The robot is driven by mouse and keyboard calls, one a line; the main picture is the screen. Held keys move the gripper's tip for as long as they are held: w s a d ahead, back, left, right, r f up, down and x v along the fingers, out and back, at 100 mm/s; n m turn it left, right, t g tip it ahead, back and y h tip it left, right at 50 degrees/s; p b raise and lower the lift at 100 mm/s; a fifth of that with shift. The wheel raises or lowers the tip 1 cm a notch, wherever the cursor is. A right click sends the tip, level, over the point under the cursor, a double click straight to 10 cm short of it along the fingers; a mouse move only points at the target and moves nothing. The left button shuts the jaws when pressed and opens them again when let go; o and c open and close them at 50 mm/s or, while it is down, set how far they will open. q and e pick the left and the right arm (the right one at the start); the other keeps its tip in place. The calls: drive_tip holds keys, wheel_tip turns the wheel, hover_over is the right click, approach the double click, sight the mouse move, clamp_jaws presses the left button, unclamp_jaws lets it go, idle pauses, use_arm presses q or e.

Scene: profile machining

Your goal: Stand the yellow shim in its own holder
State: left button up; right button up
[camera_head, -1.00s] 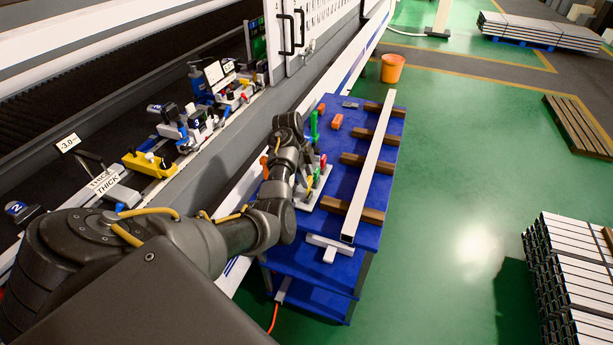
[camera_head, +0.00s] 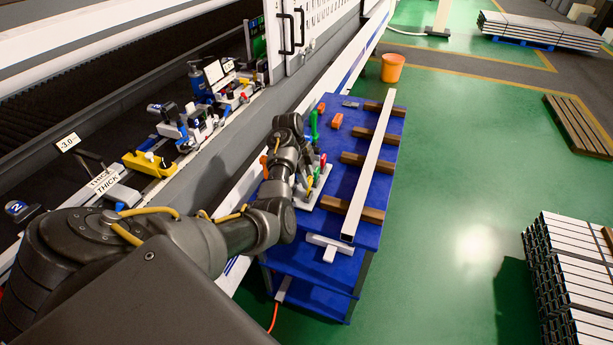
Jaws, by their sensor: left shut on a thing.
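A white holder rack (camera_head: 325,183) stands on the blue cart top, with small green, yellow and red pieces at it. My left gripper (camera_head: 309,172) is at the rack's left side, pointing down, partly hidden by my own wrist. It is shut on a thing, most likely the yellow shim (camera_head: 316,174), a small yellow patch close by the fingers. The patch is too small to tell whether it stands in a slot or is held just above one. My right gripper is not in view.
The blue cart (camera_head: 345,215) carries a long white profile (camera_head: 370,165) on brown wooden bars (camera_head: 367,161). The machine bed with clamps (camera_head: 150,163) lies to the left. Green floor is free right of the cart.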

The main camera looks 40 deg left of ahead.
use_arm(q)
drive_tip(key=shift+f, duration=0.55)
drive_tip(key=shift+f+b, duration=0.3)
drive_tip(key=shift+f, duration=0.35)
idle(0.4)
drive_tip(key=shift+p, duration=0.45)
idle(0.9)
idle(0.4)
drive_tip(key=o, duration=1.2)
drive_tip(key=shift+c, duration=0.2)
